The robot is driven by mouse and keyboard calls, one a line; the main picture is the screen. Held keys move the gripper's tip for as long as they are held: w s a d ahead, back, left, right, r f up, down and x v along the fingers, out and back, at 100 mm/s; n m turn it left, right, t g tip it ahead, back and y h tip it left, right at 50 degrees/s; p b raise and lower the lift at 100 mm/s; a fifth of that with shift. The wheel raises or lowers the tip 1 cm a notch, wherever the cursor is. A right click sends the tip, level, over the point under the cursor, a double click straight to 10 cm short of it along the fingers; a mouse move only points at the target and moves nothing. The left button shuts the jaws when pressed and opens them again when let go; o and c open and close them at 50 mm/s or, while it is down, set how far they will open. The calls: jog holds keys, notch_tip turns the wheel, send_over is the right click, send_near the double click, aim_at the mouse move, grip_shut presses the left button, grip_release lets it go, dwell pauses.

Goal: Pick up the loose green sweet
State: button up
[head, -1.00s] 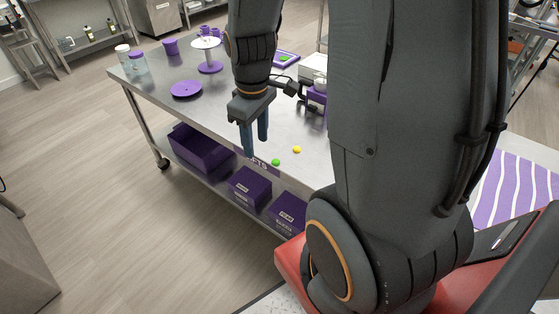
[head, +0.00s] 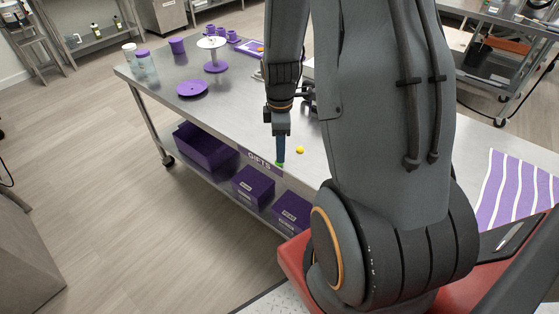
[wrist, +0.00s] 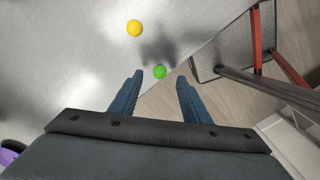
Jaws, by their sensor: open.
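The loose green sweet (head: 280,164) lies on the steel table (head: 225,110) close to its front edge. In the wrist view the green sweet (wrist: 160,72) shows ahead of the fingertips, between their lines and nearer the left finger. My gripper (head: 280,160) points down above the table's front edge, and in the head view its fingers overlap the top of the sweet. In the wrist view my gripper (wrist: 158,78) has its two blue fingers apart with nothing between them. I cannot tell the exact height above the sweet.
A yellow sweet (head: 300,150) lies a short way right of the green one; it also shows in the wrist view (wrist: 134,28). A purple plate (head: 192,88) and a cake stand (head: 212,43) stand further left. Purple boxes (head: 253,186) sit on the lower shelf.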

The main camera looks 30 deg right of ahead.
jog(key=shift+f+p, duration=0.5)
jog(key=shift+f, duration=1.4)
jog(key=shift+c, duration=0.4)
grip_shut()
